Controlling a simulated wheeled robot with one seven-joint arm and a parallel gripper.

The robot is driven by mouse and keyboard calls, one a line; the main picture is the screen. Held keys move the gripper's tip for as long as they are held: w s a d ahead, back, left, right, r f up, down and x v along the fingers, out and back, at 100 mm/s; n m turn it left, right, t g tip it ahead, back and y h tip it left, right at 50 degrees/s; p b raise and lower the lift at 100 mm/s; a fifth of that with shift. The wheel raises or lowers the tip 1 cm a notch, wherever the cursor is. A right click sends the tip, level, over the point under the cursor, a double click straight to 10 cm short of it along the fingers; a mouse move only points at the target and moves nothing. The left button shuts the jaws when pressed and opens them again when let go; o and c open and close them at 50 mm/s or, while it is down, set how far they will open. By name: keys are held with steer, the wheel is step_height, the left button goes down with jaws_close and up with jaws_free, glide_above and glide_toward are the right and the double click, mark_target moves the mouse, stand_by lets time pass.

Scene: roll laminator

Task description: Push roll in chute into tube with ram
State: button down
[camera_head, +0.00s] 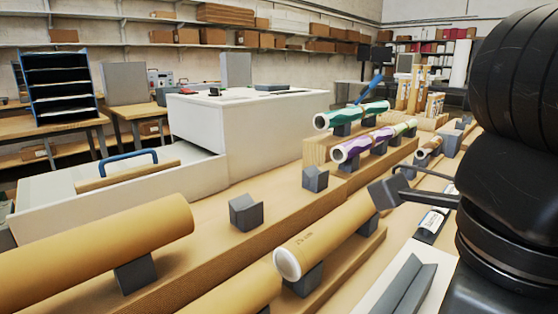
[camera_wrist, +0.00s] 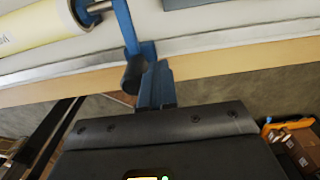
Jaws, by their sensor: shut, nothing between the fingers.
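A brown cardboard tube (camera_head: 325,238) with a white near end and small dark writing rests on grey cradles in the head view. A grey block (camera_head: 386,193) on a dark rod is by its far end; I cannot tell whether they touch or whether this is the ram. A grey V-shaped channel (camera_head: 405,287), perhaps the chute, lies at the lower right. A white labelled roll (camera_head: 434,221) lies behind it, partly hidden by my arm. My gripper (camera_wrist: 155,78) is shut and empty in the wrist view, close to a blue bracket (camera_wrist: 125,25) with a black knob (camera_wrist: 135,75).
A larger brown tube (camera_head: 95,240) lies at the left. Green-ended (camera_head: 350,115) and purple-ended (camera_head: 360,146) rolls sit on grey cradles behind. The wrist view shows a cream roll (camera_wrist: 38,25) at upper left.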

steer(key=s+a+b, duration=0.1)
steer(key=s+a, duration=0.2)
steer(key=shift+f+b, duration=0.1)
steer(key=shift+b, duration=0.2)
steer(key=shift+s+a, duration=0.25)
steer(key=shift+s, duration=0.05)
